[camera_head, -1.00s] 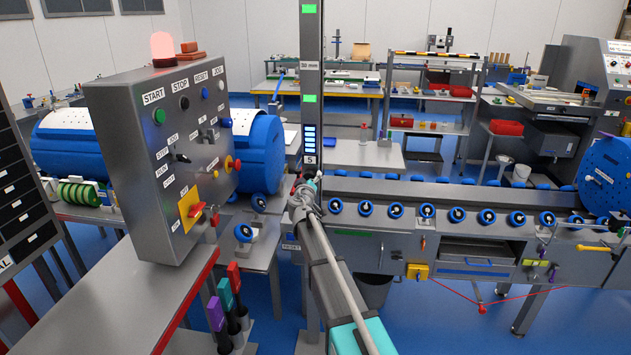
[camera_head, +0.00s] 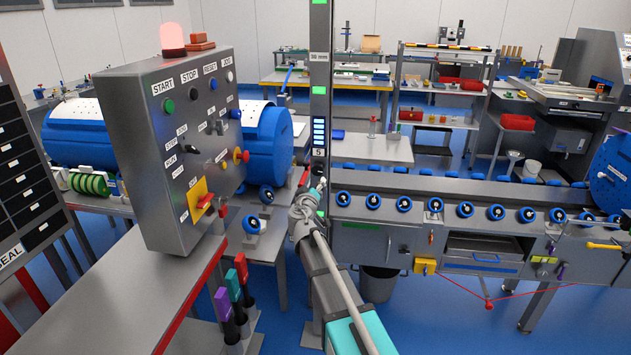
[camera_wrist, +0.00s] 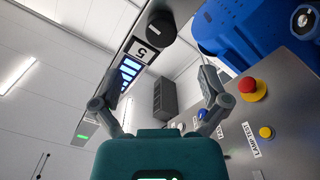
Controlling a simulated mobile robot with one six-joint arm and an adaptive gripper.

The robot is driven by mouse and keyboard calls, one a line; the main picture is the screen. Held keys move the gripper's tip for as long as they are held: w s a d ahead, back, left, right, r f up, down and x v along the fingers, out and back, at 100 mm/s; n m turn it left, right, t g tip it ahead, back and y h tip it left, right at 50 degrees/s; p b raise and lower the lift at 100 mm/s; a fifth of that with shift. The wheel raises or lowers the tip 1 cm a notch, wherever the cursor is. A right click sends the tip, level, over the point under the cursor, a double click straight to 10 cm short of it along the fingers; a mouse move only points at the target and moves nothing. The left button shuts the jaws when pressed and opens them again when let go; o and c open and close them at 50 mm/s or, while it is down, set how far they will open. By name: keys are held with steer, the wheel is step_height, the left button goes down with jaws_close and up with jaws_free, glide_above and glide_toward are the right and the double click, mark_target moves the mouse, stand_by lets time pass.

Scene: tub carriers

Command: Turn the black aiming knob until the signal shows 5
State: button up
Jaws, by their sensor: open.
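The black knob (camera_wrist: 162,28) is at the top of the wrist view, on the grey post. Beside it a small plate (camera_wrist: 142,50) reads 5, next to a column of lit blue bars (camera_wrist: 130,70). In the head view the lit bars (camera_head: 319,132) and the 5 plate (camera_head: 319,152) are on the upright post (camera_head: 320,60). My gripper (camera_wrist: 160,82) is open and empty; its two fingers are spread, with the knob beyond their tips and apart from them. In the head view my gripper (camera_head: 318,188) is in front of the post, below the plate.
A control panel (camera_head: 150,190) with buttons and a red beacon (camera_head: 171,41) stands left of my arm. Its red (camera_wrist: 247,85) and yellow (camera_wrist: 266,132) knobs are close on the right in the wrist view. A long bench (camera_head: 400,190) with blue dials runs right.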

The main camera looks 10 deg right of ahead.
steer(key=shift+v, duration=1)
steer(key=s+d+f+m+g+h+p, duration=0.2)
steer(key=s+d+f+m+g, duration=0.55)
steer(key=s+d, duration=0.5)
steer(key=s+a+f+n+g+y, duration=0.1)
steer(key=s+a+f+g+y, duration=0.1)
steer(key=s, duration=0.4)
steer(key=s+a+f+n+g+y+p, duration=0.1)
steer(key=s+a+f+g+y, duration=0.1)
steer(key=s, duration=0.5)
steer(key=s+a+f+n+g+y+p, duration=0.1)
steer(key=s+a+f+g+y, duration=0.1)
steer(key=s+g, duration=0.3)
steer(key=shift+s+a+f+g+y, duration=0.35)
steer(key=shift+s+a+y, duration=0.35)
steer(key=shift+s, duration=0.45)
